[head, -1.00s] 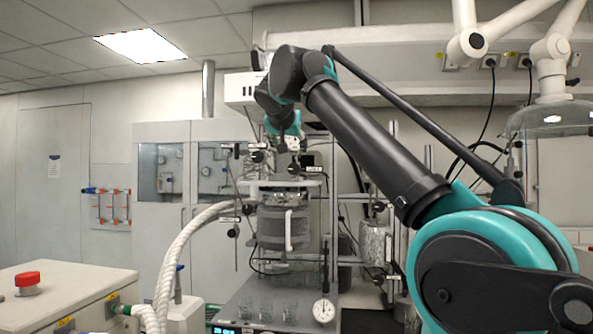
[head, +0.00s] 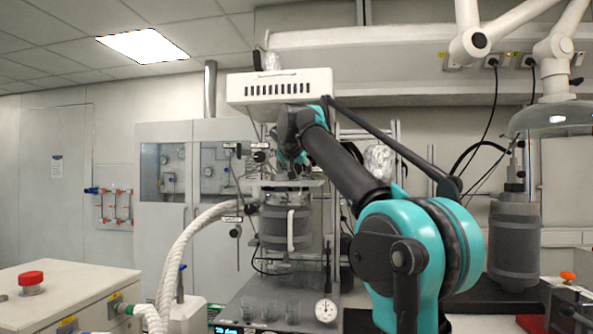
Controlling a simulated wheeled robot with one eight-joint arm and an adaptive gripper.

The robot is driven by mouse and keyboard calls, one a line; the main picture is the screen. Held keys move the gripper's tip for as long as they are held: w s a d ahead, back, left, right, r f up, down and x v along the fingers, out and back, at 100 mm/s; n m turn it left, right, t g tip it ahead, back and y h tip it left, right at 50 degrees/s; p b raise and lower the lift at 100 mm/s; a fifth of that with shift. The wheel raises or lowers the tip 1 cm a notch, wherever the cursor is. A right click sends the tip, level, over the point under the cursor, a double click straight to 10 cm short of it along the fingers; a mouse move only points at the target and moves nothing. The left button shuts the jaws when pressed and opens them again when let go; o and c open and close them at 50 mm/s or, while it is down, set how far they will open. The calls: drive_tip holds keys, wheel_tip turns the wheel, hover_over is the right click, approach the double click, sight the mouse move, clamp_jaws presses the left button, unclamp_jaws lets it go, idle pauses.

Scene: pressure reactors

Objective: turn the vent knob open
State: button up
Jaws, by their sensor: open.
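The reactor (head: 270,222), a grey jacketed vessel with a pale vertical handle, stands in a metal frame at the picture's middle. Small black knobs with white tags sit at its upper left; one black knob (head: 259,156) is close to my arm's end, and another (head: 250,208) is lower. I cannot tell which is the vent knob. My gripper (head: 300,168) is above the reactor's lid, just right of the upper black knob. It is open, small and partly hidden by my own arm. I see nothing held, and contact with a knob cannot be made out.
A white slotted box (head: 280,88) hangs above the reactor. A white corrugated hose (head: 185,245) curves at left. A dark cylinder (head: 514,243) stands at right.

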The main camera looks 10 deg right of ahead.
drive_tip(key=shift+w, duration=0.15)
drive_tip(key=c, duration=1.2)
